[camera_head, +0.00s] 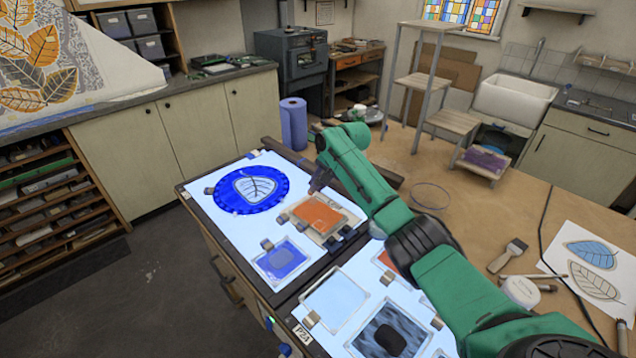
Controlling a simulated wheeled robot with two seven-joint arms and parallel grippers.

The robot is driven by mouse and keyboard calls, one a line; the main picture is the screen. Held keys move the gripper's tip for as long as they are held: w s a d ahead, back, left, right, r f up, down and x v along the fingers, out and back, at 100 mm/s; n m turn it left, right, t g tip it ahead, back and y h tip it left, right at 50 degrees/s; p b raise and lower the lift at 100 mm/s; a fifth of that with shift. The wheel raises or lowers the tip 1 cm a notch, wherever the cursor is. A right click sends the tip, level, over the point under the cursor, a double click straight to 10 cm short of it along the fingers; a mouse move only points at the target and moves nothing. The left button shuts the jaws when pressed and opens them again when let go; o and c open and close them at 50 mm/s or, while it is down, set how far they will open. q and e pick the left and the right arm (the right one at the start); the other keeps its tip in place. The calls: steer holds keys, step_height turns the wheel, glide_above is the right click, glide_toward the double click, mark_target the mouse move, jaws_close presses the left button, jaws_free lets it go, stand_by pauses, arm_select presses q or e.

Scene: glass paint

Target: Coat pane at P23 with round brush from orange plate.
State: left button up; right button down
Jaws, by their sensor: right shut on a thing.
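The orange plate (318,214) lies on the lit table, on a pale board with small clips. My right gripper (322,178) points down just above the plate's upper edge. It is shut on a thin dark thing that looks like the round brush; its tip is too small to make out. A blue pane (283,257) lies nearer, a clear pale pane (335,299) lies right of it, and a streaked dark blue pane (372,325) is at the front. My left gripper is not in view.
A round blue glass piece with a leaf (224,194) lies at the table's far left. My green right arm covers part of the table's right side. The brown bench (470,225) holds a flat brush (508,256), a white jar (521,291) and leaf drawings (596,262).

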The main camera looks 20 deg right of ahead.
steer(key=shift+r+p, duration=0.2)
steer(key=shift+p, duration=0.2)
steer(key=shift+f, duration=0.2)
steer(key=shift+f, duration=0.25)
steer(key=shift+f, duration=0.25)
stand_by(0.5)
